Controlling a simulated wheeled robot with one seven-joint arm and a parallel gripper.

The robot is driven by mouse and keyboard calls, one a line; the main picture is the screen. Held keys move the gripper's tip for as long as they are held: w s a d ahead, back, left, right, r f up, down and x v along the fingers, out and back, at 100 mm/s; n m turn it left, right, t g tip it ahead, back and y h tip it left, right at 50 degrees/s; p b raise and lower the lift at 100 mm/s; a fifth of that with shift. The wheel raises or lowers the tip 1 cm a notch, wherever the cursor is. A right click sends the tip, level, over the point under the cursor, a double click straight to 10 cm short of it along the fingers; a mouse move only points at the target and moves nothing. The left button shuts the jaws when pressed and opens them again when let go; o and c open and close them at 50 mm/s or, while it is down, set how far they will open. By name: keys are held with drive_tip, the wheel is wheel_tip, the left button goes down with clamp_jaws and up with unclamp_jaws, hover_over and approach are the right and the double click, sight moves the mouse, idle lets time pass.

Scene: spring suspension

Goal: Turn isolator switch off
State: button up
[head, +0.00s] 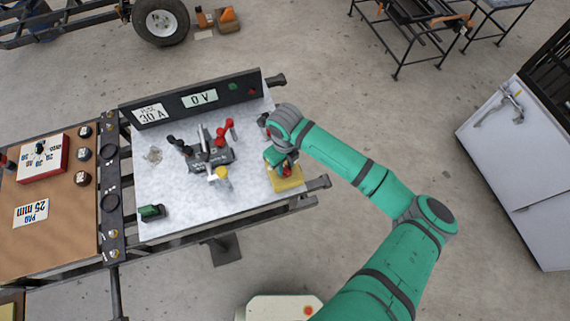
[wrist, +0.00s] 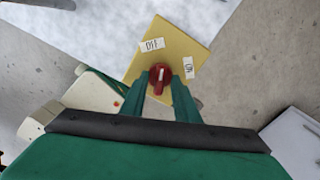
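The isolator switch is a yellow plate (wrist: 180,45) with a round red knob (wrist: 160,77) near its lower part. A white OFF label (wrist: 152,45) lies above the knob in the wrist view, and an ON label (wrist: 189,67) lies to its right. The knob's pale pointer mark stands roughly upright in the picture. My gripper (wrist: 160,88) is open, with one green finger on each side of the knob; I cannot tell whether they touch it. In the head view the yellow switch (head: 290,184) sits at the bench's right front corner, partly hidden under my gripper (head: 284,166).
The grey bench top (head: 180,200) also holds a metal clamp-like fixture (head: 212,157) with red and black parts, a green block (head: 151,212) and a black panel reading 0 V (head: 225,92). A brown bench (head: 60,235) adjoins at left. A white cabinet (head: 520,160) stands at right.

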clamp_jaws()
drive_tip(key=n, duration=0.3)
drive_tip(key=shift+d, duration=0.1)
drive_tip(key=shift+n, duration=0.8)
drive_tip(key=shift+o, duration=1.2)
unclamp_jaws()
